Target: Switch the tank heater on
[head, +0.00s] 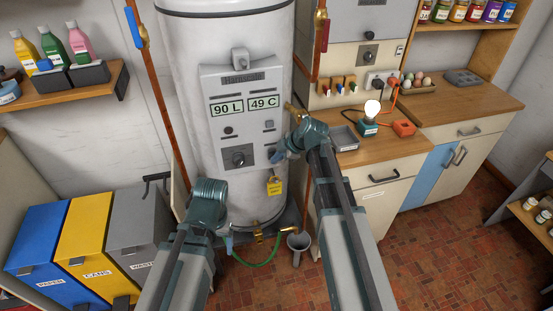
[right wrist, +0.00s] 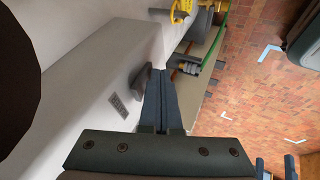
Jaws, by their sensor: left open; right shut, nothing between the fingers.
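The tank heater (head: 190,60) is a tall white cylinder with a grey control panel (head: 212,82). Its displays read 90 L and 49 C. A dark knob (head: 238,157) sits low on the panel, with small controls beside it. My right gripper (head: 277,157) is at the panel's lower right edge, shut and empty. In the right wrist view its closed fingers (right wrist: 165,102) lie close beside a dark switch lever (right wrist: 140,80) with a small label plate; I cannot tell whether they touch. My left gripper (head: 228,243) is open and low in front of the tank.
A yellow padlock (head: 275,186) hangs below the panel's right side. A green hose (head: 265,254) and grey cup (head: 299,242) are at the tank's foot.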

